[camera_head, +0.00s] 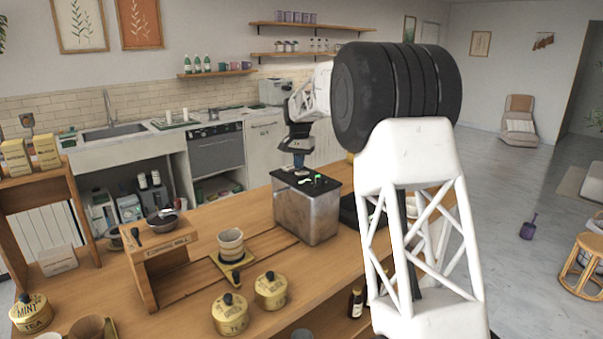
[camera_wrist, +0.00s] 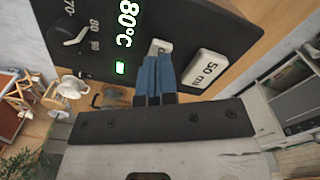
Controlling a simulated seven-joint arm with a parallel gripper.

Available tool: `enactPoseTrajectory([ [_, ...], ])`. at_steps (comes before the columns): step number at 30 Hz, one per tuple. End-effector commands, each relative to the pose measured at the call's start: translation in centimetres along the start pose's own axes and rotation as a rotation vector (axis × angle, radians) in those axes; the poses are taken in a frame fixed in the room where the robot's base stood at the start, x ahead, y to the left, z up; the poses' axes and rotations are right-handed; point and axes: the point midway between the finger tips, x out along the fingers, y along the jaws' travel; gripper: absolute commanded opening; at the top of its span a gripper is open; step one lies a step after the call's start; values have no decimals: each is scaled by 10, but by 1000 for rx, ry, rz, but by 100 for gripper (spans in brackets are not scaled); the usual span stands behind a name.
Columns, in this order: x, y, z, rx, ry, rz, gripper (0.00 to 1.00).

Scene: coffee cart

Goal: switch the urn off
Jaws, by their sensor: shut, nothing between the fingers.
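The urn (camera_head: 310,214) is a grey metal box with a black top, standing on the wooden counter. In the wrist view its black control panel (camera_wrist: 100,45) carries a dial (camera_wrist: 68,33) marked 70, 80, 90, a lit 80°C readout (camera_wrist: 129,14), a lit green light (camera_wrist: 120,68), a small pale switch (camera_wrist: 160,46) and a white 50 ml button (camera_wrist: 206,68). My gripper (camera_head: 298,161) is over the urn's top, pointing down. Its blue fingertips (camera_wrist: 157,62) are shut and empty, right at the pale switch and partly hiding it. I cannot tell whether they touch it.
A small wooden stand (camera_head: 160,240) is further left. A dark bottle (camera_head: 355,302) is at the front. My arm hides the right side of the counter.

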Motion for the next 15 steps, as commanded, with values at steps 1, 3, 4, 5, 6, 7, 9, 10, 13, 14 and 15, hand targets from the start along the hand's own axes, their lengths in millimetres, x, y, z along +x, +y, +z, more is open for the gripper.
enactPoseTrajectory([
  [1,1,0,0,0,0,0,0],
  [3,1,0,0,0,0,0,0],
  [4,2,0,0,0,0,0,0],
  [5,2,0,0,0,0,0,0],
  [6,2,0,0,0,0,0,0],
  [7,3,0,0,0,0,0,0],
  [9,3,0,0,0,0,0,0],
  [10,4,0,0,0,0,0,0],
  [13,5,0,0,0,0,0,0],
  [14,5,0,0,0,0,0,0],
  [15,5,0,0,0,0,0,0],
])
